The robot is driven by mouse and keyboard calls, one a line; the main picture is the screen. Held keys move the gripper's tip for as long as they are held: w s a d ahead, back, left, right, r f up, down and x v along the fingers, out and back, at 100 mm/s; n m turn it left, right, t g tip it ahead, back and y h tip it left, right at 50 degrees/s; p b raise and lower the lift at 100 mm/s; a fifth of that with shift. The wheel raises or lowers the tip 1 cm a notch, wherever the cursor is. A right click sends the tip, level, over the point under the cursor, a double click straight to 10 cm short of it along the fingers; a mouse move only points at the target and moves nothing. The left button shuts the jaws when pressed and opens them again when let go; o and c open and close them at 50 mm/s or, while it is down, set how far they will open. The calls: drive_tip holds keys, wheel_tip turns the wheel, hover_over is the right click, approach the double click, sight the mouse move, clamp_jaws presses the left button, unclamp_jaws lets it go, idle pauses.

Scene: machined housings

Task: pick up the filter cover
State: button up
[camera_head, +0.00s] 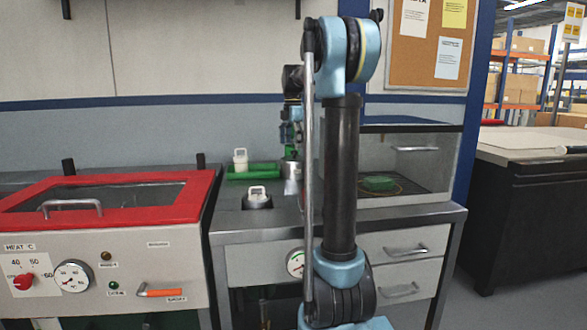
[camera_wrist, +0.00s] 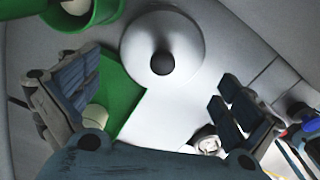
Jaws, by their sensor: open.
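What I take to be the filter cover is a round, pale grey lid with a dark knob (camera_wrist: 162,63), at the top middle of the wrist view. My gripper (camera_wrist: 152,82) is open, with one dark-padded finger on each side below the lid. Nothing shows held between the fingers. In the head view my gripper (camera_head: 291,135) is over the back of the grey bench, partly hidden by my own arm. A metallic round thing (camera_head: 291,170) sits just below it there; I cannot tell if it is the same lid.
A green tray (camera_head: 262,173) lies at the back of the bench, with a white handled piece (camera_head: 240,158) at its left. Another white piece (camera_head: 257,192) sits in a dark round holder. A red-lidded heater box (camera_head: 190,200) stands left, a glass-fronted cabinet (camera_head: 425,165) right.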

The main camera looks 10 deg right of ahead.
sight(292, 159)
drive_tip(key=shift+f, duration=3.3)
drive_tip(key=c, duration=0.9)
